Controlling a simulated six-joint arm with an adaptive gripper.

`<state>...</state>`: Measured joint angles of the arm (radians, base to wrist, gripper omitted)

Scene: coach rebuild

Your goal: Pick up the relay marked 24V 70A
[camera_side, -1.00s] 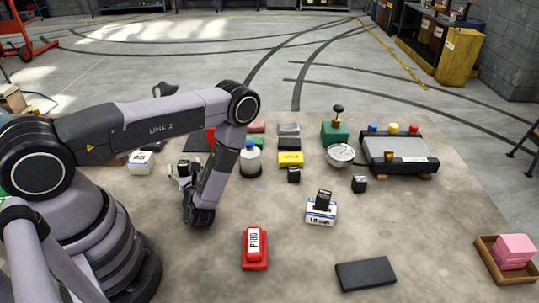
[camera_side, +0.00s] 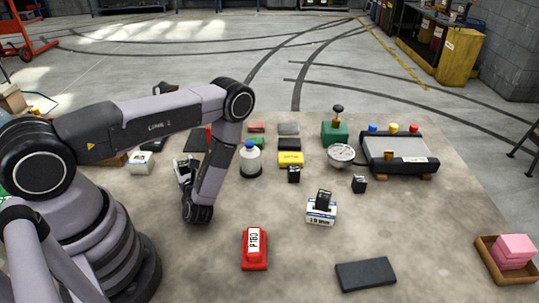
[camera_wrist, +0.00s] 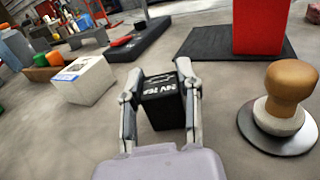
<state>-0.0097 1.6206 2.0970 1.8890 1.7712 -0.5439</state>
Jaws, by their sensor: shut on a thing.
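My gripper (camera_wrist: 160,78) is shut on a small black relay (camera_wrist: 163,108), with one finger on each side of it in the wrist view. In the side view my gripper (camera_side: 186,170) is at the left of the work area, and the held relay is not clear there. Other small black blocks that look like relays stand at the centre (camera_side: 293,174), on a white box (camera_side: 323,200) and to the right (camera_side: 359,184).
In the wrist view, a white box (camera_wrist: 84,80) stands left, and a wooden-handled stamp (camera_wrist: 283,105) close by on the right. A red block (camera_wrist: 260,25) on a dark mat is behind. A red device (camera_side: 255,250) and a black slab (camera_side: 365,273) lie at the front.

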